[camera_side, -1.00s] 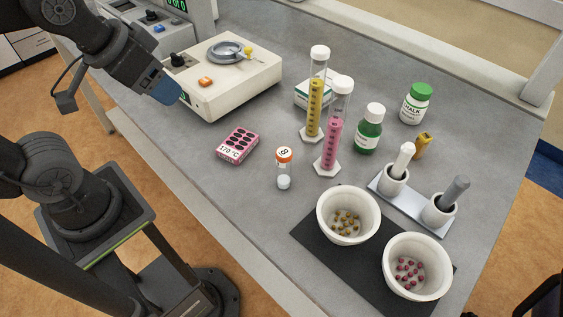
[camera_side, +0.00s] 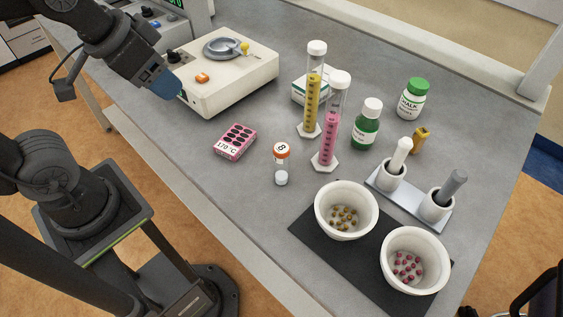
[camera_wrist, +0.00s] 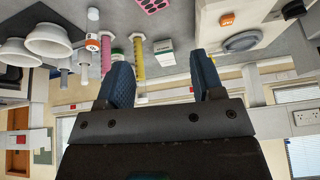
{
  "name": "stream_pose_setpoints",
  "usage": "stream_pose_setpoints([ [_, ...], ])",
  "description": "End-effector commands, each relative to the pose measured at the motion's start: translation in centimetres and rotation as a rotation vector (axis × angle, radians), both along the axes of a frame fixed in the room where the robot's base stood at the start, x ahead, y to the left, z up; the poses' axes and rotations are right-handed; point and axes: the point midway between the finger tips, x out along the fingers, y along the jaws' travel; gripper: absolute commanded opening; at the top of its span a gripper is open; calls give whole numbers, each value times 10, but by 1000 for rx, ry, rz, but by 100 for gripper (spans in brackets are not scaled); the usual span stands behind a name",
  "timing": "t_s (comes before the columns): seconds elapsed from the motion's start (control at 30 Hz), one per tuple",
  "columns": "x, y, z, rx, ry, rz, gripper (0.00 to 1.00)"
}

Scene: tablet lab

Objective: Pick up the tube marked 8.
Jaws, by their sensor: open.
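The tube marked 8 (camera_side: 281,163) stands upright on the bench. It has an orange and white cap with a black 8 and a clear body with white contents at the bottom. It also shows in the wrist view (camera_wrist: 92,42), upside down, at the upper left beside the pink cylinder. My gripper (camera_side: 170,92) is at the upper left of the side view, above the front left corner of the cream device and well away from the tube. In the wrist view my gripper (camera_wrist: 162,75) has its two blue fingers apart with nothing between them.
A pink block (camera_side: 235,142) marked 170 °C lies left of the tube. A pink cylinder (camera_side: 328,140) and a yellow cylinder (camera_side: 313,100) stand close on its right. Two white bowls (camera_side: 346,210) (camera_side: 415,260) rest on a dark mat. The cream device (camera_side: 230,85) stands at the upper left.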

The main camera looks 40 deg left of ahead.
Motion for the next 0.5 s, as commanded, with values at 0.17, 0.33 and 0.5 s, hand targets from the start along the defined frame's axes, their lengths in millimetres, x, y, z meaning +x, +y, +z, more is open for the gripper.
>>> stream_pose_setpoints([
  [0.17, 32, -31, 12, 109, 112, -350, 61],
  [0.33, 68, -77, 13, 223, 224, -782, 61],
  [0.5, 93, -126, 1, 306, 308, -1169, 61],
])
